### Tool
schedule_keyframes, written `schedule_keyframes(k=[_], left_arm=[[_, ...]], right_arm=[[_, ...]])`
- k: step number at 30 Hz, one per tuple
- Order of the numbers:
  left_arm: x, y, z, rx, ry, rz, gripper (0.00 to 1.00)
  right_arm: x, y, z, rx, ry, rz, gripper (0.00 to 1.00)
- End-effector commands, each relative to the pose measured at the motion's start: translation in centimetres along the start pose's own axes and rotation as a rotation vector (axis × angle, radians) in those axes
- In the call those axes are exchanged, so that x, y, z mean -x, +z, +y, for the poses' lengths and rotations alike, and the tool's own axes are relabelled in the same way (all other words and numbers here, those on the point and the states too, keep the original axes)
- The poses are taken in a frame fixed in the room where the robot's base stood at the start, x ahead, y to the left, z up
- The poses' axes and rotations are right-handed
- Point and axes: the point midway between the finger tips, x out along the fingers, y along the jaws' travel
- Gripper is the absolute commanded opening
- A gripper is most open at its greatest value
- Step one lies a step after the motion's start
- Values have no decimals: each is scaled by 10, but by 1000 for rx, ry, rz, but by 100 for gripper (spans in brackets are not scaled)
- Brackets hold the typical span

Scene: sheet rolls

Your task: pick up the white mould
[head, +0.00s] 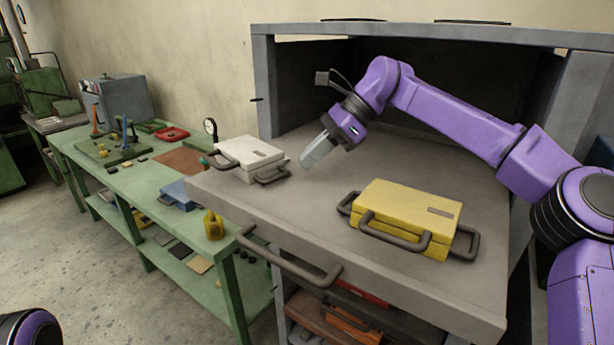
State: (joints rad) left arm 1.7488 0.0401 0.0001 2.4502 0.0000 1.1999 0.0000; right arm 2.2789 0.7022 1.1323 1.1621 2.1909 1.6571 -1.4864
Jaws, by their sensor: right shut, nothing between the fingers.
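The white mould (247,157) is a flat box with dark handles. It lies at the left end of the grey pulled-out shelf (330,220). One handle sticks out on its left and another on its front right side. My right gripper (307,165) is shut and empty, just to the right of the white mould and apart from it, pointing down and left above the shelf. My left gripper is out of view; only a bit of my left arm shows at the bottom left corner.
A yellow mould (408,215) with dark handles lies on the shelf to the right, below my right forearm. The grey cabinet frame (263,85) surrounds the shelf. A green workbench (130,180) with tools stands at the left. The shelf between the moulds is clear.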

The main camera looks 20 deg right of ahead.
Motion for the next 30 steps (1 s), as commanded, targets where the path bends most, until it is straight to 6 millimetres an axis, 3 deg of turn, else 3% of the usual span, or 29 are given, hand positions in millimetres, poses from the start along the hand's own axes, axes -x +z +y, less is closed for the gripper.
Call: schedule_keyframes(k=[1, 3, 7, 17, 24, 30], left_arm=[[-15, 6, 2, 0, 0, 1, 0], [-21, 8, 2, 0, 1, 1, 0], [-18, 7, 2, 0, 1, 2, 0], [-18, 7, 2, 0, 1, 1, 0], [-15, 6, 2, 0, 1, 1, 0], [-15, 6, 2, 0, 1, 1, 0]], right_arm=[[-12, -11, 0, 2, -1, 0, 0], [-16, -15, 0, 2, -1, 0, 0], [-19, -5, 1, 2, 0, 2, 0], [-19, -3, 0, 1, 0, 0, 0], [-35, 13, 0, 2, 1, 1, 0], [-35, 13, 0, 1, 0, 1, 0]])
